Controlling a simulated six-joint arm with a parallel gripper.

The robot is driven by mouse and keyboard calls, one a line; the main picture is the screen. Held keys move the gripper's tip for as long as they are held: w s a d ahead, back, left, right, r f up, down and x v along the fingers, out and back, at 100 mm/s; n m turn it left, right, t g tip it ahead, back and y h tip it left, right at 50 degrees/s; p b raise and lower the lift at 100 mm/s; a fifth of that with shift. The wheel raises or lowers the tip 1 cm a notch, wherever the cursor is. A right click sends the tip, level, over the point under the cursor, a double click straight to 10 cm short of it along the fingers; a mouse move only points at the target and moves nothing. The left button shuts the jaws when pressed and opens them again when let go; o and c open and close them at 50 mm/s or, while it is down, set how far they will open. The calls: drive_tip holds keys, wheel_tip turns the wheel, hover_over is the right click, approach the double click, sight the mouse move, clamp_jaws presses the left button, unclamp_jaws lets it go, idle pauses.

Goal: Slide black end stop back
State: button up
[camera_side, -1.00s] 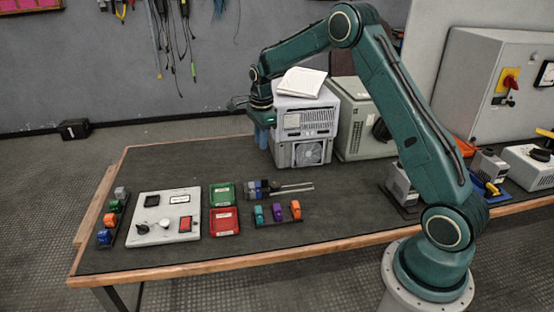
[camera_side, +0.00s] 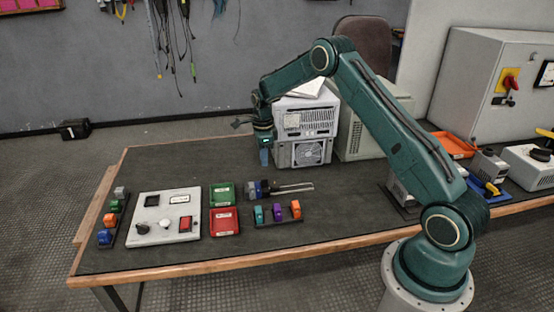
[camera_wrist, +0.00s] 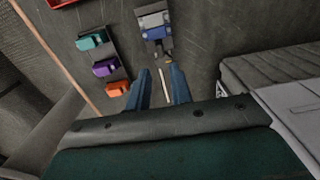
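The rail (camera_side: 298,188) lies on the table with grey and blue modules (camera_side: 257,188) at its left end. The black end stop (camera_side: 274,187) appears as a small dark piece on the rail just right of the modules. In the wrist view the modules (camera_wrist: 153,22) are at the top centre, with a small dark piece (camera_wrist: 158,46) below them.
A second rail (camera_side: 278,220) with teal, purple and orange blocks lies in front. Green (camera_side: 222,193) and red (camera_side: 224,221) trays and a control panel (camera_side: 163,218) are to the left. A grey power unit (camera_side: 305,130) stands close behind my gripper. The table's front right is clear.

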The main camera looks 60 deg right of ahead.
drive_tip(key=shift+f, duration=4.05)
clamp_jaws()
